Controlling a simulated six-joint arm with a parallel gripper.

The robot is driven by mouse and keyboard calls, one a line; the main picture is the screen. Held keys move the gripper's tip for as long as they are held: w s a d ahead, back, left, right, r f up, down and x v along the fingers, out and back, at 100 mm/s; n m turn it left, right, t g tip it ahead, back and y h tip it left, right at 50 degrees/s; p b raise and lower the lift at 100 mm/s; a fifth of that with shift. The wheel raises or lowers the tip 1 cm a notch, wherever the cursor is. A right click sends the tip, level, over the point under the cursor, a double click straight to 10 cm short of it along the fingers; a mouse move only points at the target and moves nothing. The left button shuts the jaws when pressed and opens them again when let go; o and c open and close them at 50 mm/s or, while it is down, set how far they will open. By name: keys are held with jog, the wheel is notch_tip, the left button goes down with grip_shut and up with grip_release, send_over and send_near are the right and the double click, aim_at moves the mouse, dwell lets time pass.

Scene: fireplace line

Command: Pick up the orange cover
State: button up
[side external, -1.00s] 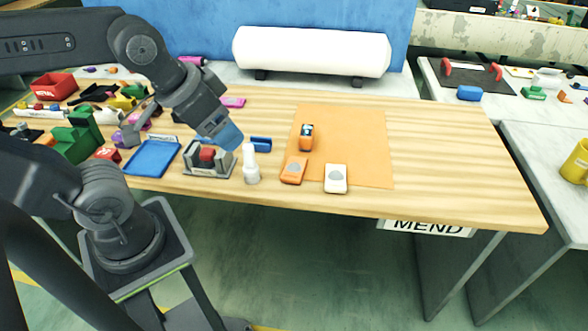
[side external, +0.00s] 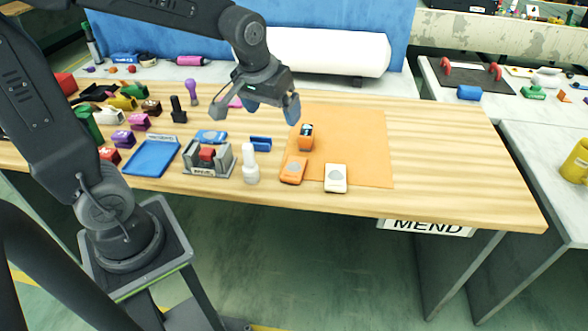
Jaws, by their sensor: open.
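An orange cover (side external: 293,171) with a grey patch lies at the front left of the orange mat (side external: 360,140). A white piece (side external: 335,179) of similar shape lies to its right. Another orange piece (side external: 306,138) with a dark and white top stands on the mat behind them; which orange piece is the cover is not fully certain. My gripper (side external: 272,108) is open and empty, with blue fingertips spread, above the table near the mat's left edge. It is apart from all of these pieces.
A white bottle (side external: 250,165) stands left of the orange cover. Beside it are a grey fixture (side external: 209,159) with a red block, a blue block (side external: 260,144) and a blue tray (side external: 152,158). A white roll (side external: 330,52) lies behind. The right of the table is clear.

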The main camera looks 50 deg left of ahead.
jog(key=w+a+f+n+g, duration=0.2)
jog(key=w+a+f+n, duration=0.3)
jog(key=w+f, duration=0.55)
jog(key=m, duration=0.1)
send_over(294, 167)
jog(key=f, duration=0.9)
jog(key=shift+s+d+f, duration=0.15)
jog(key=shift+s+f, duration=0.05)
jog(key=shift+f, duration=0.2)
jog(key=shift+w+f, duration=0.15)
jog(key=shift+f, duration=2.45)
jog(key=c, duration=1)
jog(key=shift+r, duration=0.1)
jog(key=shift+c, duration=0.2)
